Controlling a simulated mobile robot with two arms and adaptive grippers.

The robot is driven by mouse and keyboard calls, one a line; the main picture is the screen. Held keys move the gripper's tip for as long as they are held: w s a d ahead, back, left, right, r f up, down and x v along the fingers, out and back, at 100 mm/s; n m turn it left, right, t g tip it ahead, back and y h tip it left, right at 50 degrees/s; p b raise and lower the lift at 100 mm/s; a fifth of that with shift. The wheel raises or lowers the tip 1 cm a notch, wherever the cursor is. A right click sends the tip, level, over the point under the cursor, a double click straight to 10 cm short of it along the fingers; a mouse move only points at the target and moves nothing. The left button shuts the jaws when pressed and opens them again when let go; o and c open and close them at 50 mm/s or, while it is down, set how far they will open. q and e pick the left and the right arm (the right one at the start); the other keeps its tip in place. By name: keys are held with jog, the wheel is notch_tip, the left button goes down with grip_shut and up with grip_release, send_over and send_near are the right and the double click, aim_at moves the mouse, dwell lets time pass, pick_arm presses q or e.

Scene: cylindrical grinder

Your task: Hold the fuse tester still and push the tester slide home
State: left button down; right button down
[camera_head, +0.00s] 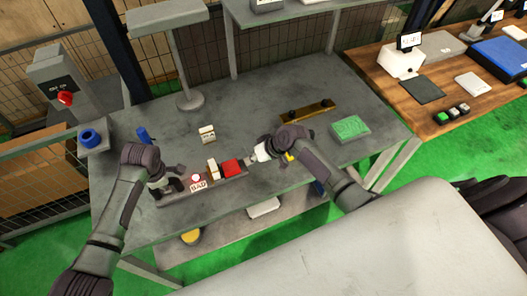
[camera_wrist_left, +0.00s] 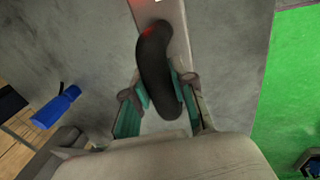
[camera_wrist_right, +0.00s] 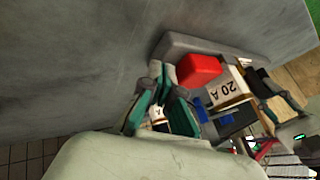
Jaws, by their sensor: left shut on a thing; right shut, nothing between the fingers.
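The grey fuse tester (camera_head: 231,181) lies along the front of the grey bench. It carries a BAD sign (camera_head: 198,187), a round red-and-white lamp (camera_head: 196,177), an upright cream fuse (camera_head: 213,169) and a red block (camera_head: 232,168), which looks like the slide. My left gripper (camera_head: 168,184) is shut on the black handle (camera_wrist_left: 155,65) at the tester's left end. My right gripper (camera_head: 251,160) is shut and empty, close to the red block at the right end; whether they touch is unclear. The right wrist view shows the red block (camera_wrist_right: 200,70) and a part marked 20 A (camera_wrist_right: 228,90).
A cream block (camera_head: 207,133) stands behind the tester. A brass bar (camera_head: 307,110) and a green box (camera_head: 350,127) lie to the right. A grey post stand (camera_head: 187,75) rises at the back. A blue object (camera_head: 143,135) stands at left.

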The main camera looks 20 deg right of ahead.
pick_arm(q)
jog(key=shift+d, duration=0.1)
pick_arm(e)
jog(key=v, duration=1)
jog(key=shift+d, duration=0.3)
pick_arm(q)
jog(key=c, duration=0.9)
grip_release()
jog(key=r, duration=0.4)
jog(key=s+r, duration=0.1)
jog(key=r, duration=0.3)
jog(key=s+r, duration=0.1)
jog(key=r, duration=0.2)
jog(key=shift+s+r, duration=0.15)
jog(key=shift+r, duration=0.25)
